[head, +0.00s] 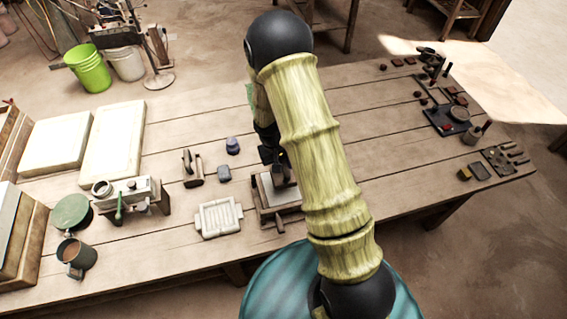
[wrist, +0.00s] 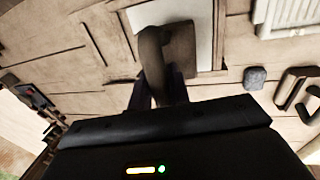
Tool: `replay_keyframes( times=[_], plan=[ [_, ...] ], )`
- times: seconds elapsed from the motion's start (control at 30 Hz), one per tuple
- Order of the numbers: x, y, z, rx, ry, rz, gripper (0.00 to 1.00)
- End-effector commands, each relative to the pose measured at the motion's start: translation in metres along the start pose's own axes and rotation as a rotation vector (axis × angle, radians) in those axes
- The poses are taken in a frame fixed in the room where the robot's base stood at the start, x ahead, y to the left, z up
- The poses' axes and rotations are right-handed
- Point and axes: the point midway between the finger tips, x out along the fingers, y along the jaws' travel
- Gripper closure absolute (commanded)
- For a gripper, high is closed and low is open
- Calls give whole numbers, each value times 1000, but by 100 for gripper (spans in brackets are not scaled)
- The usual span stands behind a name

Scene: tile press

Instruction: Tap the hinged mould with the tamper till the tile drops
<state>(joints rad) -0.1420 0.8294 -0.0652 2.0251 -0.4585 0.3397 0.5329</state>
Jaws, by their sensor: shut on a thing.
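The mould (head: 263,215), a wooden frame around a pale grey-white face, lies on the bench below my arm. The pale face (wrist: 201,20) also shows at the top of the wrist view. My gripper (head: 271,154) is above the mould, partly hidden by my arm in the head view. It is shut on the tamper (wrist: 181,50), a brown tool with a curved handle and a flat square plate. The tamper's plate overlaps the pale face in the wrist view; I cannot tell whether they touch. The hinge is not clear in either view.
A white slatted rack (head: 218,217) lies just left of the mould. A blue-grey block (head: 224,173), a dark blue piece (head: 233,146) and a wooden handled tool (head: 192,169) stand behind it. A dark tray (head: 440,118) with small items is far right. Bench right of my arm is mostly clear.

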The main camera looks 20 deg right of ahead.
Motion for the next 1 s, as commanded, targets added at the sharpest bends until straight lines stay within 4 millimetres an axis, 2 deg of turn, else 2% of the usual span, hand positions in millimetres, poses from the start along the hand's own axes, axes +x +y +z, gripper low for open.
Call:
replay_keyframes(
  times=[0.1, 0.27, 0.47, 0.7, 1.0],
  plan=[
    [23, -4, 0, -1, -1, 1, 100],
    [47, -9, 0, 0, -1, 1, 100],
    [35, -7, 0, 0, 0, 0, 100],
    [-3, 0, 0, 0, 1, 0, 100],
    [-2, 0, 0, 0, 0, 0, 100]
  ],
)
